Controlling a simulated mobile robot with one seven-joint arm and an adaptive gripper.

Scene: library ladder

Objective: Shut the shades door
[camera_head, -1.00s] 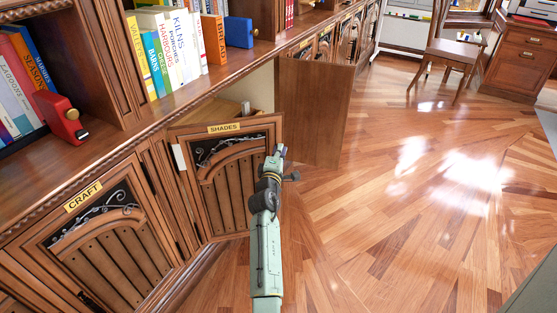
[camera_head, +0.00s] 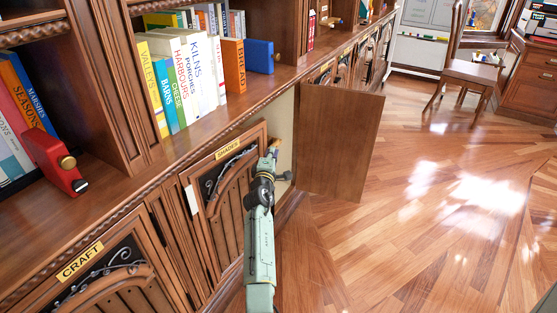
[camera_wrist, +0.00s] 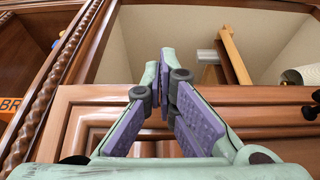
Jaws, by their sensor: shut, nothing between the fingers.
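The shades door (camera_head: 226,205) is a carved wooden cabinet door with a yellow SHADES label (camera_head: 228,148). It is hinged on its left side and stands slightly open, its right edge out from the cabinet. My gripper (camera_head: 273,152) is shut and empty at the upper right of this door, overlapping its right edge. In the wrist view the gripper (camera_wrist: 165,58) is in front of the door's top rail (camera_wrist: 245,95), its tips seen against the open cabinet. Whether it touches the door I cannot tell.
A second cabinet door (camera_head: 335,140) stands wide open to the right. The craft door (camera_head: 100,280) is at the lower left. Books (camera_head: 185,80) and a red bookend (camera_head: 52,160) are on the shelf above. A chair (camera_head: 470,70) is far off; the floor at right is clear.

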